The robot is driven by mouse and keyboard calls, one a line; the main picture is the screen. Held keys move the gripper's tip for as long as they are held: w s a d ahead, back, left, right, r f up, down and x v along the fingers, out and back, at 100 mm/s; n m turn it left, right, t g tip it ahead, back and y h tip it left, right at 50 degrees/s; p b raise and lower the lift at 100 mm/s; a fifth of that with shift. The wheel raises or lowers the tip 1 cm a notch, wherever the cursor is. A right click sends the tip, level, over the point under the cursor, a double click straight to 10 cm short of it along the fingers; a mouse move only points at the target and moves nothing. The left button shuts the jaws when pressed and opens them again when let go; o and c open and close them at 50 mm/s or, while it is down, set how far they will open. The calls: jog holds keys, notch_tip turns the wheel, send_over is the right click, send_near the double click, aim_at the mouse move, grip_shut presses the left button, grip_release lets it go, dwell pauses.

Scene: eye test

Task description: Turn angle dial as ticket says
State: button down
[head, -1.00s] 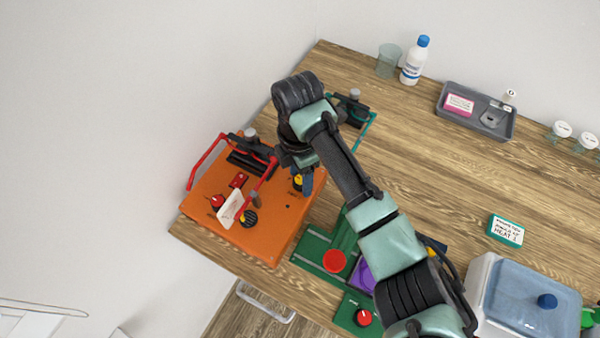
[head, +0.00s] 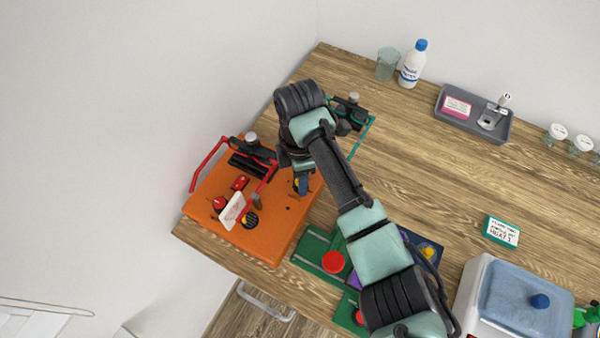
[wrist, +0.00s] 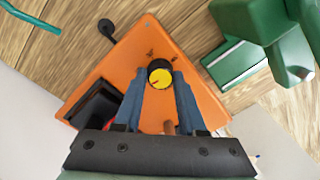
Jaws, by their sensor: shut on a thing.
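The angle dial (wrist: 161,78) is a round black knob with a yellow face on a sloping orange machine (wrist: 205,112). In the wrist view, the blue fingers of my gripper (wrist: 160,85) are shut on its two sides. In the head view, my gripper (head: 302,187) is over the right part of the orange machine (head: 262,240), and the dial is mostly hidden. A white card with a green edge (head: 501,232) lies on the table at right. A pale card (head: 232,211) stands at the machine's front. Its writing and the green-edged card's are too small to read surely.
The machine also has a red raised frame (head: 207,164), a red knob (head: 219,203) and a second black-and-yellow knob (head: 250,220). A green device with a red button (head: 333,262) stands close to its right. A grey tray (head: 451,118) lies at the back.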

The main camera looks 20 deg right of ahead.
jog(key=m+p, duration=0.1)
jog(key=m, duration=0.1)
jog(key=m+p, duration=0.2)
jog(key=shift+r+m, duration=0.2)
jog(key=shift+m, duration=0.1)
jog(key=m+p, duration=0.2)
jog(key=m, duration=0.1)
jog(key=shift+m, duration=0.3)
jog(key=m+p, duration=0.1)
jog(key=m, duration=0.2)
jog(key=shift+f+m, duration=0.1)
jog(key=shift+m, duration=0.2)
jog(key=m+p, duration=0.2)
jog(key=m, duration=0.2)
jog(key=shift+d+m, duration=0.1)
jog(key=shift+m, duration=0.2)
jog(key=m+p, duration=0.1)
jog(key=m, duration=0.2)
jog(key=shift+m+t, duration=0.3)
jog(key=m+p, duration=0.1)
jog(key=m, duration=0.3)
jog(key=shift+m, duration=0.3)
jog(key=m, duration=0.4)
jog(key=shift+d+m+p, duration=0.1)
jog(key=shift+m+p, duration=0.3)
jog(key=shift+m, duration=1.6)
